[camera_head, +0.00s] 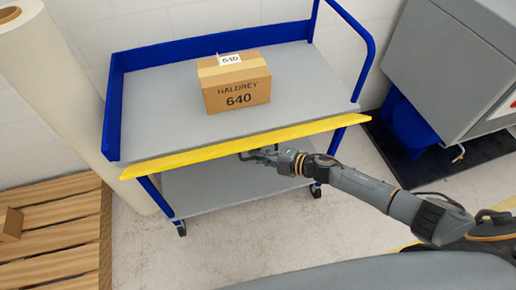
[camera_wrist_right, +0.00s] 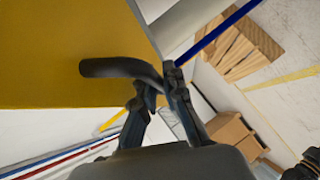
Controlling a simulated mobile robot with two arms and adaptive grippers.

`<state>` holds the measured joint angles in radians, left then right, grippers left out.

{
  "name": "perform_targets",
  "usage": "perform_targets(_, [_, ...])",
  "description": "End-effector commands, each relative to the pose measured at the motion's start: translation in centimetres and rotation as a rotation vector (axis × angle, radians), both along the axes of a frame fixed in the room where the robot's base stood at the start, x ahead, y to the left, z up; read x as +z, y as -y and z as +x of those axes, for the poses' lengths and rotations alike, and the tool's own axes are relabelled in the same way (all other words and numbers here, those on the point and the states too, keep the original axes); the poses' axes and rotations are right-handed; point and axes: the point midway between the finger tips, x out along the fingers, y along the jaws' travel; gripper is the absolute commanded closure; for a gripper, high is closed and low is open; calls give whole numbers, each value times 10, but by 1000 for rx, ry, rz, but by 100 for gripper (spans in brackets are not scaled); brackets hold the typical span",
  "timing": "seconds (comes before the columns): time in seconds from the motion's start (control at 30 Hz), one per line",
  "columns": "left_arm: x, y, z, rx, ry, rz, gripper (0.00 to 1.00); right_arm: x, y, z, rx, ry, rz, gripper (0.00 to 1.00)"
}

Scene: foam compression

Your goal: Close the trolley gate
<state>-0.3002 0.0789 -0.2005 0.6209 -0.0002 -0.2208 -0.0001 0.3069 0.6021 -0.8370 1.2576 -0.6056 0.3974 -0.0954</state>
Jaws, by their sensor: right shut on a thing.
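The trolley (camera_head: 165,110) has a grey top deck and blue side rails. Its yellow gate (camera_head: 200,154) runs along the front edge at about deck height and shows as a narrow slanted strip, leaning outward. In the right wrist view the gate (camera_wrist_right: 60,60) fills the upper left, with a dark bar handle (camera_wrist_right: 112,67) on it. My right gripper (camera_head: 256,154) is at the gate's lower front, near its middle. In the wrist view its fingers (camera_wrist_right: 160,92) are shut on the handle. My left gripper is not in view.
A cardboard box (camera_head: 235,88) marked HALDREY 640 stands on the top deck, behind the gate. The lower shelf (camera_head: 215,190) looks empty. A large pale roll (camera_head: 55,90) and a wooden pallet (camera_head: 55,230) are at left. A grey machine (camera_head: 450,60) stands at right.

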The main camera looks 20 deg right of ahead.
Motion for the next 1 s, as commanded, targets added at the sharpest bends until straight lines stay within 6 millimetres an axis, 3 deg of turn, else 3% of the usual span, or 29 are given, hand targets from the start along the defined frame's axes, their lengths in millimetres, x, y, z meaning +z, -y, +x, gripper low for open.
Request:
perform_targets(0.5, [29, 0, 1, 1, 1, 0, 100, 44, -2, 23, 1, 5, 3, 100])
perform_targets(1.0, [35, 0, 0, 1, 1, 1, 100, 63, -2, 49, 0, 4, 2, 100])
